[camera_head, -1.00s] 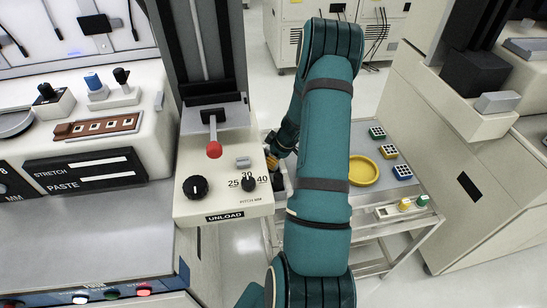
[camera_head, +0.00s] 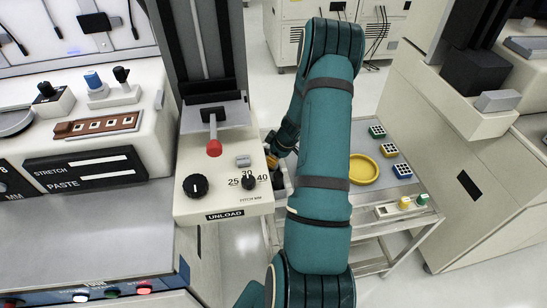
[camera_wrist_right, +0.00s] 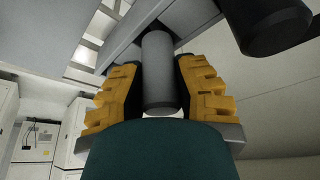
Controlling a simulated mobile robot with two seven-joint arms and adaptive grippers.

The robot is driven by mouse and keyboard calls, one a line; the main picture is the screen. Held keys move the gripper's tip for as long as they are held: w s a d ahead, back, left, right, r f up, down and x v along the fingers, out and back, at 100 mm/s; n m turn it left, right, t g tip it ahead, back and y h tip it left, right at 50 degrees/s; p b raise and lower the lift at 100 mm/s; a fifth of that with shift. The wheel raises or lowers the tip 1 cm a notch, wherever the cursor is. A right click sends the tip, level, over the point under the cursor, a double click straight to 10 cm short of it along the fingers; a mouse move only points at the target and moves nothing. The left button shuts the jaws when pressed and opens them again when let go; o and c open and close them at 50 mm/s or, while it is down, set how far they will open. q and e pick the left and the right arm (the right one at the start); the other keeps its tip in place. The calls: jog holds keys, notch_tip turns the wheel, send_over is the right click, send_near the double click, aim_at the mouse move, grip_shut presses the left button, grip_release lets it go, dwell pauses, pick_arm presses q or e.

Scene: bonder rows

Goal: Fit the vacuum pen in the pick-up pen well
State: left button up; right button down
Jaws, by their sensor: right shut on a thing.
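My right gripper (camera_wrist_right: 158,90) is shut on a grey cylinder (camera_wrist_right: 158,70), which I take to be the vacuum pen, with yellow ribbed fingers on both sides of it. The cylinder's far end runs up to a grey beam or edge in the right wrist view; I cannot tell whether they touch. In the head view, the right gripper (camera_head: 271,164) is mostly hidden behind the UNLOAD panel, and the pen is not visible. I cannot make out the pick-up pen well in either view. My left gripper is not in view.
The white UNLOAD panel (camera_head: 223,208) with knobs and a red-tipped lever (camera_head: 214,148) stands close left of my right arm. A cart (camera_head: 345,222) behind the arm bears a yellow dish (camera_head: 363,169) and blue and green blocks. A dark cylinder (camera_wrist_right: 272,25) is near the gripper.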

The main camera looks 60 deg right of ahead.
jog(key=shift+f, duration=0.3)
jog(key=shift+f, duration=0.3)
jog(key=shift+f, duration=0.2)
jog(key=c, duration=0.7)
grip_release()
jog(key=shift+c, duration=0.2)
jog(key=v, duration=1.2)
